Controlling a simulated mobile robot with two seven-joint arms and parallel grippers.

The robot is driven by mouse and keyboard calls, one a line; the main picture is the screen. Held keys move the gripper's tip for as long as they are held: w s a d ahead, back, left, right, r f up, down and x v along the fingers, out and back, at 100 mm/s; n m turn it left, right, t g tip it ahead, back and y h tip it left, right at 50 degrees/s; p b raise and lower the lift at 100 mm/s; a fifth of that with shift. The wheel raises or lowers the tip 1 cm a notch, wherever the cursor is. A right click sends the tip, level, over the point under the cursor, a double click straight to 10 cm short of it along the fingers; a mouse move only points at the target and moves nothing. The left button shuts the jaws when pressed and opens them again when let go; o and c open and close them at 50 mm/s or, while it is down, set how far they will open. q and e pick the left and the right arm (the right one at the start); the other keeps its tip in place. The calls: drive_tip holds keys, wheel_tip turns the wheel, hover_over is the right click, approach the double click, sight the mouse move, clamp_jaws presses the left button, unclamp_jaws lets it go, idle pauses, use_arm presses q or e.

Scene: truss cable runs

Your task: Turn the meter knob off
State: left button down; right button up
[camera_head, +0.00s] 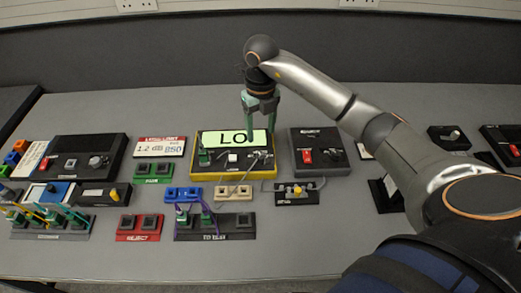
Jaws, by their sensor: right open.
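The meter (235,172) is a black box with a yellow edge and a lit green display (222,139) reading "LO", near the middle of the table. A small pale knob-like part (232,157) shows below the display, but its setting is too small to read. Thin leads and small grey parts lie on the meter's right side. My right gripper (260,134) points down at the right end of the display, its green fingers apart and nothing visible between them. Whether the fingertips touch the meter cannot be told. My left gripper is out of view.
A black box with a red switch (307,156) stands right of the meter. Several coloured terminal blocks with leads sit in front. The table's front strip is mostly clear.

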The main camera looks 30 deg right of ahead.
sight(261, 156)
wheel_tip(261, 156, down, 9)
drive_tip(key=shift+f+p, duration=0.2)
drive_tip(key=shift+p, duration=0.15)
drive_tip(key=shift+c, duration=0.2)
clamp_jaws()
idle(0.3)
